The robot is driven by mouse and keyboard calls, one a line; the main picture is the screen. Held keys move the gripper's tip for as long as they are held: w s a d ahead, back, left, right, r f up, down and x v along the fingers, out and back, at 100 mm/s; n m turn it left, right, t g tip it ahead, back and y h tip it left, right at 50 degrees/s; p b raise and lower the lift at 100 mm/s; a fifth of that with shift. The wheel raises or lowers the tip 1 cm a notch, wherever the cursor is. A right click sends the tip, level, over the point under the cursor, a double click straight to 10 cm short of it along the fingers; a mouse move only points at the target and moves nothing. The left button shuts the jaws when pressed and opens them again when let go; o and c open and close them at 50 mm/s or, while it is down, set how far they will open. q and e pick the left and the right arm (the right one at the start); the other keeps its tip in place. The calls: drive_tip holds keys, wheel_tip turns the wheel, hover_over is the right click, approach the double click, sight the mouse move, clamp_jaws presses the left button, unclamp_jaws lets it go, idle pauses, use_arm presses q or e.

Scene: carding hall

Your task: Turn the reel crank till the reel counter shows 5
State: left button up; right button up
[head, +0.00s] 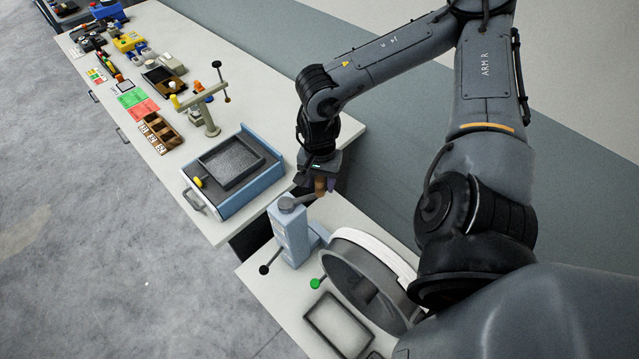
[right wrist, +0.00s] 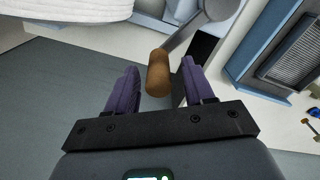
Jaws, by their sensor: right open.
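The reel crank (head: 300,200) is a grey arm on top of a pale blue post (head: 290,235), with a brown handle (head: 320,187) at its end. My right gripper (head: 325,183) is at this handle. In the right wrist view its two purple fingers (right wrist: 159,68) are open, with the brown handle (right wrist: 158,73) between them and a visible gap on each side. The reel (head: 362,285) is a large grey drum with a white rim or winding beside the post. I cannot make out a counter reading. My left gripper is not in view.
A black knob (head: 264,269) and a green knob (head: 315,283) stick out near the post. A dark-framed tray (head: 337,325) lies in front of the reel. A blue box with a grey screen (head: 270,185) stands on the long bench beyond a gap. Grey floor is clear at left.

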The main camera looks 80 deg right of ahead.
wheel_tip(320, 180, up, 9)
drive_tip(key=shift+f, duration=0.1)
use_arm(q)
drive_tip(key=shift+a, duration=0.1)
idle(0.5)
